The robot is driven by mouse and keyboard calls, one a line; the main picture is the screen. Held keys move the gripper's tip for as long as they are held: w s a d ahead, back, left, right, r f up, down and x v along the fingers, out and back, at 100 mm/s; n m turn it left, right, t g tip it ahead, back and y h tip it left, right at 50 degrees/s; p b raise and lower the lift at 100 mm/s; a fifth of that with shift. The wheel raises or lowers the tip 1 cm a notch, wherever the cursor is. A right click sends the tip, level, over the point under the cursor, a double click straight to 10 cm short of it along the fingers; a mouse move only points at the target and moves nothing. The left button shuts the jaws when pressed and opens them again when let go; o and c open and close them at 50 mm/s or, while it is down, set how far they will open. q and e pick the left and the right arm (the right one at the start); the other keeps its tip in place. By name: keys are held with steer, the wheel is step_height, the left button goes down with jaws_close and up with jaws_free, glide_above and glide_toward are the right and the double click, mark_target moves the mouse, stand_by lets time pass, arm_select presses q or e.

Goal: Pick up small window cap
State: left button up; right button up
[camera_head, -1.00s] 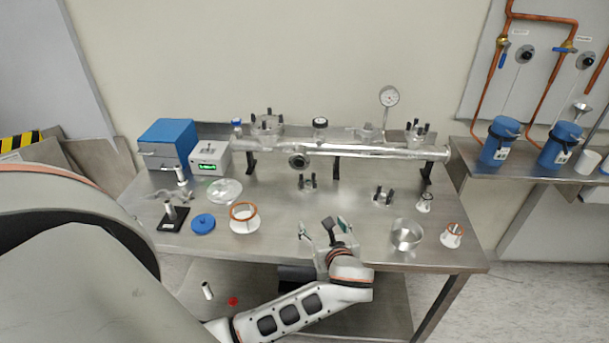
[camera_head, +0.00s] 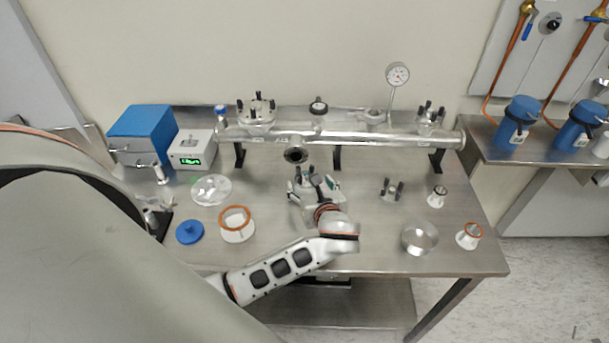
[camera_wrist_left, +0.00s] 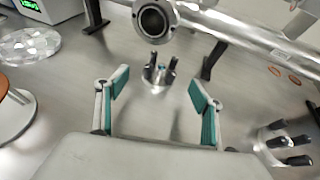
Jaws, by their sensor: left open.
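Two small metal caps with black upright clamps or knobs fit the small window cap; I cannot tell for sure which is meant. One cap (camera_head: 305,174) stands on the table below the tube's open port, partly hidden by my left gripper (camera_head: 314,184). In the left wrist view this cap (camera_wrist_left: 158,74) is just beyond and between the spread fingertips (camera_wrist_left: 160,88). My left gripper is open and empty, pointing at it. The other cap (camera_head: 392,189) stands to the right, and shows at the right edge of the left wrist view (camera_wrist_left: 287,146). My right gripper is not in view.
A metal tube assembly (camera_head: 375,140) on black legs runs behind the gripper, its open port (camera_head: 296,155) above the near cap. An orange-ringed part (camera_head: 236,228), a blue cap (camera_head: 189,232) and a clear disc (camera_head: 211,190) lie left. A metal cup (camera_head: 419,239) stands right.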

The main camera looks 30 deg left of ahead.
mark_target(306, 175)
arm_select(q)
steer(key=x, duration=0.7)
steer(key=shift+w+d, duration=0.1)
steer(key=c, duration=1.3)
steer(key=shift+c, duration=0.4)
steer(key=shift+r, duration=0.1)
